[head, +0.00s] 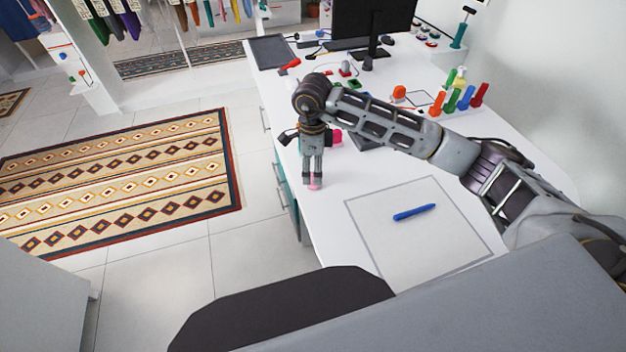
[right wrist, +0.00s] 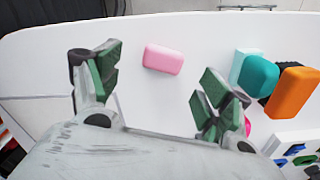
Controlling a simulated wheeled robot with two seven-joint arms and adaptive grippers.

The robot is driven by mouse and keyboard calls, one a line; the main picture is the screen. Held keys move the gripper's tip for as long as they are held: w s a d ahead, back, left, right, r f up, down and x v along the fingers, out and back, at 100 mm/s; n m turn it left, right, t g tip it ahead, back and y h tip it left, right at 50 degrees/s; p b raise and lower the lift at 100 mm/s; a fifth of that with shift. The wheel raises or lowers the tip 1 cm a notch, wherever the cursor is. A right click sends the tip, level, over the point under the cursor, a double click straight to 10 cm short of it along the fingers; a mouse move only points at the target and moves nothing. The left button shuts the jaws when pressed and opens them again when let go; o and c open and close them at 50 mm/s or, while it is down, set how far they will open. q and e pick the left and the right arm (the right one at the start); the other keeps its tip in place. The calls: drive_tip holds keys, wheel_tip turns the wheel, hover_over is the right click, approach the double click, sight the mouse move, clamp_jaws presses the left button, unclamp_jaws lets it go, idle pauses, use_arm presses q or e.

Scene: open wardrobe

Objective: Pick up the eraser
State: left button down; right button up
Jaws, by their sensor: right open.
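The eraser is a small pink rounded block (right wrist: 163,58) lying on the white desk in the right wrist view. In the head view a bit of the pink eraser (head: 314,187) shows at my right fingertips, near the desk's left edge. My right gripper (head: 313,179) points down over it. In the right wrist view the green-padded fingers of my right gripper (right wrist: 161,84) are spread apart. The eraser lies between and slightly beyond them, with bare desk around it. My left gripper is not in view.
In the right wrist view a teal block (right wrist: 259,76) and an orange block (right wrist: 295,91) stand right of the eraser. In the head view a blue marker (head: 414,212) lies on a pale sheet (head: 440,240). A monitor (head: 372,22) stands at the back.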

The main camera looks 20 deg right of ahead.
sight(313, 180)
drive_tip(key=shift+f, duration=0.1)
drive_tip(key=shift+w+a+f+p, duration=0.1)
drive_tip(key=shift+w+f+p, duration=0.2)
drive_tip(key=shift+f, duration=0.95)
drive_tip(key=shift+w+a+f+p, duration=0.1)
drive_tip(key=shift+f+p, duration=0.3)
drive_tip(key=shift+f, duration=0.85)
drive_tip(key=shift+c, duration=0.3)
drive_tip(key=c, duration=0.9)
